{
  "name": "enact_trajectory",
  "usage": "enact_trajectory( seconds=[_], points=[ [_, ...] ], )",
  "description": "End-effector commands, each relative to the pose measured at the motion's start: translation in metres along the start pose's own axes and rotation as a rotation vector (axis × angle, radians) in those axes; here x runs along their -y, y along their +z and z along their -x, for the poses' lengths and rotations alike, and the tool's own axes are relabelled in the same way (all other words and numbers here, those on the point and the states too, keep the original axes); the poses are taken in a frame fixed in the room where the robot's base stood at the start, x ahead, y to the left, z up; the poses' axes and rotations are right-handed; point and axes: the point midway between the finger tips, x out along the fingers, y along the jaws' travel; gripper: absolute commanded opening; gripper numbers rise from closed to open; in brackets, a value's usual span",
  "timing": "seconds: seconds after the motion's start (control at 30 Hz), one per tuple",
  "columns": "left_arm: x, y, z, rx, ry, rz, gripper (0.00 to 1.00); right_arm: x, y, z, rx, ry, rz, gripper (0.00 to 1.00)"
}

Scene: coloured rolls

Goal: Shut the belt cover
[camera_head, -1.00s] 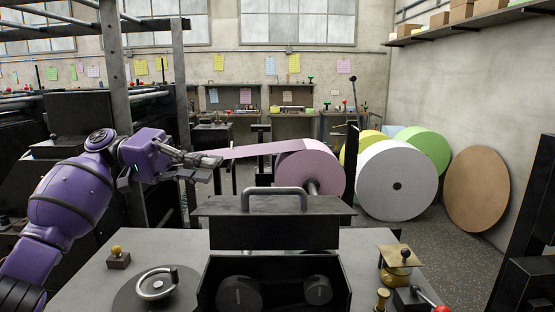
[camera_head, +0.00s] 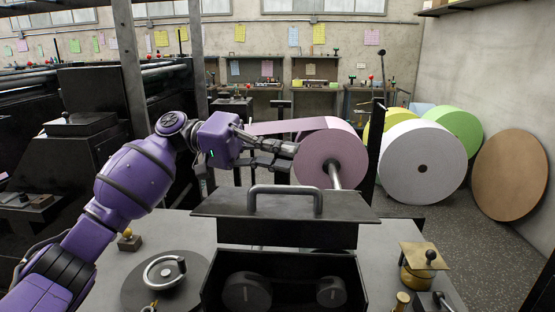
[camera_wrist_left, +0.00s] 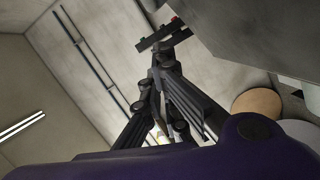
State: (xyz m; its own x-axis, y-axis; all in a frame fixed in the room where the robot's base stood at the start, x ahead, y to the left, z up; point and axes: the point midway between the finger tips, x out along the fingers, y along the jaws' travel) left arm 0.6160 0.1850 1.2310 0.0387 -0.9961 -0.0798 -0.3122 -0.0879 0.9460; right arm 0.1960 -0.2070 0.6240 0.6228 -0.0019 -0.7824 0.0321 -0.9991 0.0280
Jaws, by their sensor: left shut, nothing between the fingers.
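The belt cover (camera_head: 285,207) is a dark metal lid with a grey bar handle (camera_head: 285,189). It stands raised at the back of an open dark box (camera_head: 208,284), and two dark pulleys (camera_head: 247,292) show inside. My left gripper (camera_head: 294,150) is shut and empty, above and behind the lid's handle, in front of the pink roll. In the left wrist view its fingers (camera_wrist_left: 160,52) are together, with wall and ceiling behind. No contact with the cover shows. My right gripper is not in view.
The pink roll (camera_head: 340,150) on its shaft stands just behind the lid. White (camera_head: 424,160), green and brown rolls stand at the right.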

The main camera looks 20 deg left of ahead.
Motion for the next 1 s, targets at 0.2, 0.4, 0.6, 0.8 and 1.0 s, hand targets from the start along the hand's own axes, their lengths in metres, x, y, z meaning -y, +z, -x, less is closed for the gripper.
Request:
enact_trajectory(
  seconds=[0.2,0.4,0.6,0.8,1.0],
  points=[
    [-0.001,0.027,-0.003,-0.001,-0.004,0.001,0.0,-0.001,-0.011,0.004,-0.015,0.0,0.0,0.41],
    [0.0,0.034,-0.005,-0.002,-0.002,0.002,0.0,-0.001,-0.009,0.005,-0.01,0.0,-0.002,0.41],
    [0.001,0.035,-0.005,-0.002,-0.002,0.002,0.0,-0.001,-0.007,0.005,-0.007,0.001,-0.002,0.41],
    [0.0,0.035,-0.006,-0.002,-0.003,-0.003,0.0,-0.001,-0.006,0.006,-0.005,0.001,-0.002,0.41],
    [-0.001,0.043,-0.015,0.0,-0.014,-0.052,0.0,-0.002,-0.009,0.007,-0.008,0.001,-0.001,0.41]
  ],
)
